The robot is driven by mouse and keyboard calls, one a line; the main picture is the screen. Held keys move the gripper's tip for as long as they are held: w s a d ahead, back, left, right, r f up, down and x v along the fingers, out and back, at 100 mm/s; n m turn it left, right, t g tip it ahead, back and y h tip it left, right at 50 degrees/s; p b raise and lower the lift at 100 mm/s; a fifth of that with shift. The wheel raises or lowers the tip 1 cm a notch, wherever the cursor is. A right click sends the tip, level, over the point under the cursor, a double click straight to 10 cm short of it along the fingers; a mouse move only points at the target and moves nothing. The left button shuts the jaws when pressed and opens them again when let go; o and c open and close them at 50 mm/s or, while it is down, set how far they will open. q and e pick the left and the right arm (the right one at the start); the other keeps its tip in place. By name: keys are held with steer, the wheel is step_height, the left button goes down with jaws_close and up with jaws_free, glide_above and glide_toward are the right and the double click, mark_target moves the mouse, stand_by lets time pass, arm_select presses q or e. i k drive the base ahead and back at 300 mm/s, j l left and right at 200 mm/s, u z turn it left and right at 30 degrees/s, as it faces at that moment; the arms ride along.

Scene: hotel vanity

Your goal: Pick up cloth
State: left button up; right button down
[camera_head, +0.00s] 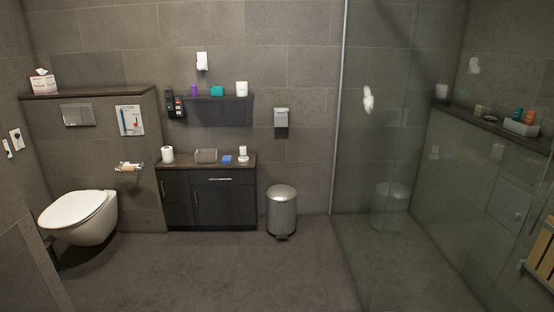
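No gripper or arm of mine shows in the head view. I cannot tell for sure which item is the cloth. A small flat blue item (227,159) that could be a folded cloth lies on the dark vanity cabinet top (250,164). A grey-beige box-like item (206,156) sits to its left; its contents are too small to tell. A white crumpled-looking item (368,98) shows at the shower glass, and whether it is fabric is unclear.
A white roll (168,155) and a small white item (243,154) also stand on the cabinet. A steel bin (282,211) is right of it, a toilet (80,216) left. Shower glass (385,170) bounds the right. The middle floor (210,270) is clear.

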mark_target(227, 159)
steer(key=i, duration=2.4)
